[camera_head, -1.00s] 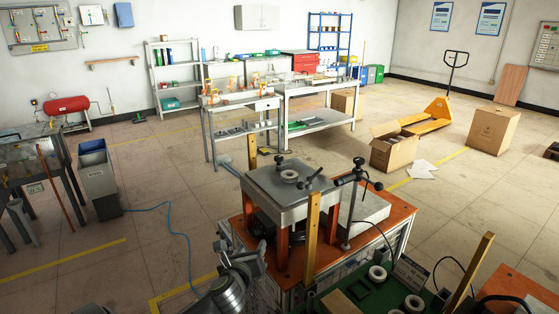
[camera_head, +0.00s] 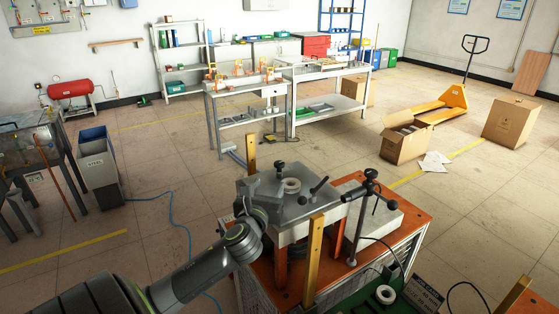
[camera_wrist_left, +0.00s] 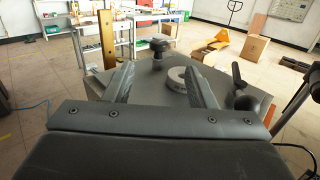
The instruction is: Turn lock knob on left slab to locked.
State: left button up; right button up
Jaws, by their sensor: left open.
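The left slab (camera_head: 306,213) is a grey plate on orange legs on the orange-topped cart. A black knob (camera_head: 280,166) stands at its far edge; it also shows beyond my fingers in the wrist view (camera_wrist_left: 158,43). A dark lever handle (camera_head: 318,187) sits on the slab's right part, at the right in the wrist view (camera_wrist_left: 239,88). I cannot tell the lock state. A pale ring (camera_head: 292,185) lies between them. My left gripper (camera_head: 264,190) is over the slab's left part; its two fingers are apart and empty in the wrist view (camera_wrist_left: 164,84). My right gripper is not in view.
A second grey slab (camera_head: 382,217) stands right, with a black-knobbed post (camera_head: 361,222) before it. Upright wooden posts (camera_head: 314,262) stand at the slab's near and far sides. A green tray with rings (camera_head: 386,294) is at the lower right. Floor left of the cart is mostly free.

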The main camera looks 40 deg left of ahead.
aim_at(278, 166)
pick_arm(q)
jog(key=x, duration=0.4)
jog(key=shift+f, duration=0.15)
jog(key=p+x, duration=0.1)
jog(key=x, duration=0.3)
jog(key=p+x, duration=0.1)
jog(key=x, duration=0.3)
jog(key=shift+w+a+f, duration=0.1)
jog(key=shift+w+a, duration=0.05)
jog(key=shift+w, duration=0.05)
jog(key=shift+w+a, duration=0.2)
jog(key=shift+w, duration=0.25)
pick_arm(e)
jog(key=shift+w+a+r, duration=0.25)
jog(key=shift+w+r, duration=0.1)
jog(key=shift+r, duration=0.3)
jog(key=shift+w+a+r, duration=0.2)
jog(key=shift+w+r, duration=0.15)
jog(key=shift+r, duration=0.25)
pick_arm(q)
jog(key=c, duration=0.9)
pick_arm(e)
jog(key=shift+w, duration=0.2)
